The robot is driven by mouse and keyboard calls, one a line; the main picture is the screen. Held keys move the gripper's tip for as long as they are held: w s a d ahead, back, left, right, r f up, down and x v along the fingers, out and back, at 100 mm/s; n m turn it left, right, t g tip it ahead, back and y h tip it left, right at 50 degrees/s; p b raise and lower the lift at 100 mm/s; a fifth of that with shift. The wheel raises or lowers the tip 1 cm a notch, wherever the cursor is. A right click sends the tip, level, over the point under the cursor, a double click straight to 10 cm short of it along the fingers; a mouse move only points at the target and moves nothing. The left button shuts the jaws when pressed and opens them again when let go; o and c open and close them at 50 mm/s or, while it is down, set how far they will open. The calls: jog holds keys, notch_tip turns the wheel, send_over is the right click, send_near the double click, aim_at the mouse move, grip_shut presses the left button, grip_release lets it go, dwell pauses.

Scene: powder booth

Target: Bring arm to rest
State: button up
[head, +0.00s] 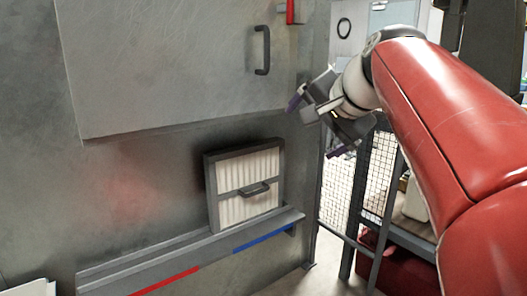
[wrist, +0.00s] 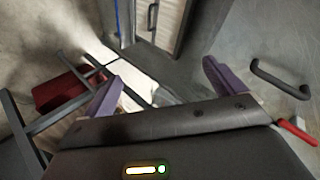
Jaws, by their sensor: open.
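My gripper (head: 318,127) is open and empty, raised in the air at the end of my red arm. It hangs in front of the right edge of the grey metal booth wall. In the wrist view its two purple-tipped fingers (wrist: 160,88) stand wide apart with nothing between them. A pleated filter (head: 246,187) in a dark frame with a handle stands upright on the ledge below and left of my gripper, apart from it.
A grey ledge (head: 190,257) with red and blue strips runs along the wall. Above is a panel with a dark handle (head: 262,50), near a red lever (head: 290,11). A mesh fence (head: 342,185) and a dark red box (head: 378,258) stand right, close below my arm.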

jog(key=s+d+f+n+g+h, duration=0.2)
jog(key=s+d+f+n, duration=0.1)
jog(key=s+f, duration=0.7)
jog(key=s+d+f+n+g+h, duration=0.1)
jog(key=s+d+f+n+g, duration=0.1)
jog(key=s+f, duration=0.9)
notch_tip(320, 180, down, 8)
jog(key=d+n, duration=0.1)
jog(key=n, duration=0.1)
jog(key=shift+s+r+n+h+p, duration=0.25)
jog(key=shift+n+h+p, duration=0.05)
jog(key=shift+h+p, duration=0.1)
jog(key=shift+s+f, duration=0.1)
jog(key=shift+f, duration=0.1)
jog(key=shift+c, duration=0.4)
